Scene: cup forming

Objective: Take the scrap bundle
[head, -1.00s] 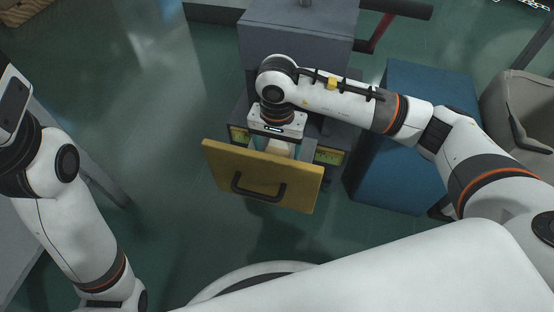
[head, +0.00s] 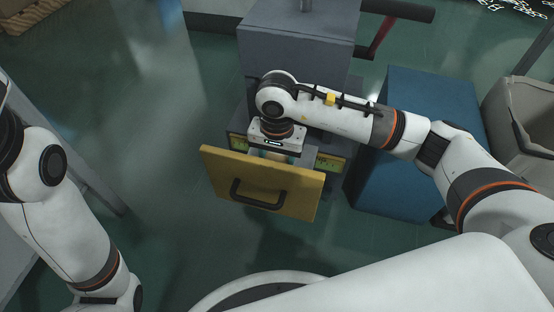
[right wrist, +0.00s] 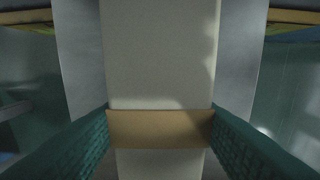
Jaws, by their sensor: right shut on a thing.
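The scrap bundle (right wrist: 160,60) is a pale, off-white block with a tan band (right wrist: 160,129) around it, seen in the right wrist view. My right gripper (right wrist: 160,135) has its green ribbed fingers on both sides of the bundle at the band, shut on it. In the head view this gripper (head: 276,153) points down into the open drawer behind its yellow front (head: 262,180); the wrist and the drawer front hide most of the bundle there. My left arm is at the left edge, with its gripper out of view.
The drawer comes out of a grey machine (head: 295,45) with a red-and-black lever (head: 382,35). A blue cabinet (head: 400,100) stands at the right, beside a grey-beige bin (head: 520,110). The green floor left of the drawer is clear.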

